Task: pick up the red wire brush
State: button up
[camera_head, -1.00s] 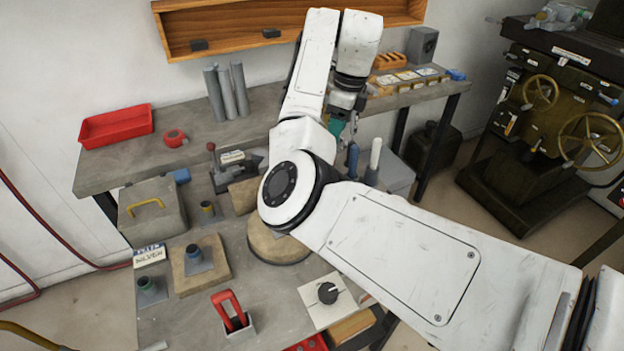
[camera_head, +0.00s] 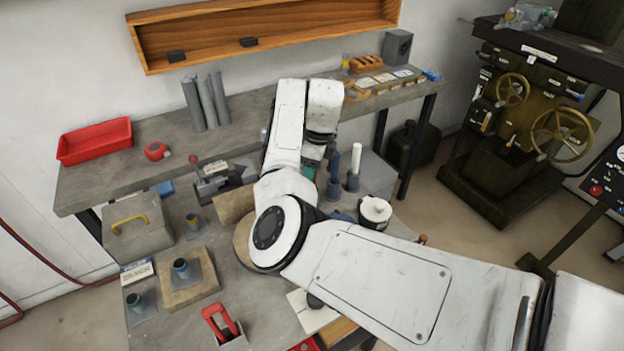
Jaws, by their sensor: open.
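No wire brush shows clearly in the head view. A red-handled thing (camera_head: 222,326) stands in a small grey holder at the bottom of the near bench; I cannot tell if it is the brush. Another red thing (camera_head: 304,345) is cut off by the bottom edge, too little of it showing to name. My gripper (camera_head: 316,160) hangs below my wrist, over the gap by the back bench, well above and right of the red-handled thing. It is open, its fingertips small and partly hidden by my arm.
The back bench (camera_head: 250,130) carries a red tray (camera_head: 95,142), a red tape (camera_head: 157,151) and grey tubes (camera_head: 207,103). A grey toolbox (camera_head: 137,232) and wooden blocks crowd the near bench. A white-lidded pot (camera_head: 375,211) stands right of my elbow. My arm hides the bench middle.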

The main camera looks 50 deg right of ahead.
grip_shut()
dwell(0.5)
